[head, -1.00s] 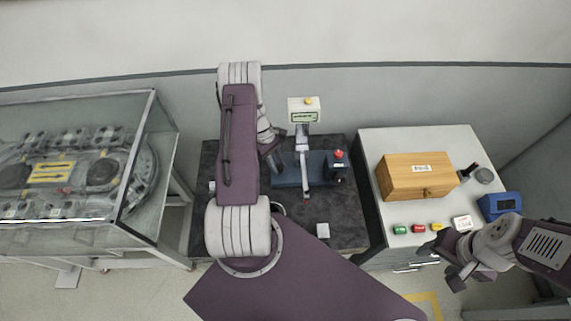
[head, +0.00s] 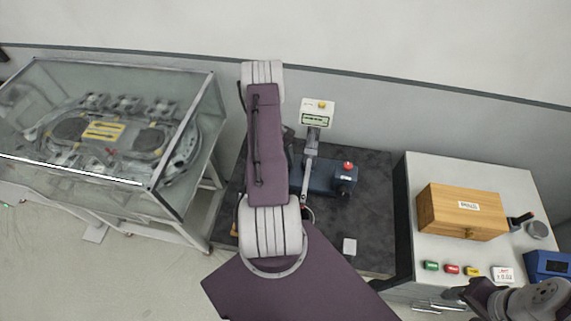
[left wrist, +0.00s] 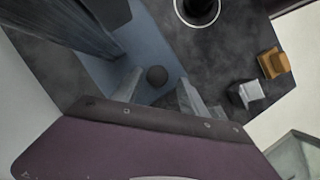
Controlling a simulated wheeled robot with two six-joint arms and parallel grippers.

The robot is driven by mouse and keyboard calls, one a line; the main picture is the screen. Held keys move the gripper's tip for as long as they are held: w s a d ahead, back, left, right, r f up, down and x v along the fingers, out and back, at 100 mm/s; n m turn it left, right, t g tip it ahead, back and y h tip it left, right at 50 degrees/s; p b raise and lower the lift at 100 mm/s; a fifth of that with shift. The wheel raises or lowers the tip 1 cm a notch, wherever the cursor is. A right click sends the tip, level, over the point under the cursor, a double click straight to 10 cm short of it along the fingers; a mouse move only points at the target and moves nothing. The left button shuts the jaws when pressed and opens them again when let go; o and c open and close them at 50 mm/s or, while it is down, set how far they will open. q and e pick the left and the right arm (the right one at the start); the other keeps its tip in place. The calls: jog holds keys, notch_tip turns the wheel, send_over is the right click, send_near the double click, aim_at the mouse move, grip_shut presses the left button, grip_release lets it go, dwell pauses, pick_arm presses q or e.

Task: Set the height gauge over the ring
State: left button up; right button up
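The height gauge (head: 312,140) stands on the dark slab, with a white display head, a grey column and a blue base (head: 322,178). My left gripper (left wrist: 158,92) is open, its fingertips on either side of a dark round knob (left wrist: 157,75) over the blue base; I cannot tell whether they touch it. In the head view my left arm hides this gripper. A pale ring outline (left wrist: 178,14) around a black round thing lies on the slab, cut off at the wrist view's top edge. My right gripper (head: 462,293) is at the lower right; its fingers are unclear.
The dark slab (head: 375,215) carries a small white block (head: 350,246) and an orange block (left wrist: 272,63). Right is a white cabinet (head: 425,180) with a wooden box (head: 462,212) and coloured buttons. Left is a glass case (head: 185,135).

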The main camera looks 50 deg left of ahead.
pick_arm(q)
jog(key=shift+w+a+r, duration=0.1)
jog(key=b+v, duration=0.3)
jog(key=v, duration=0.6)
dwell(0.4)
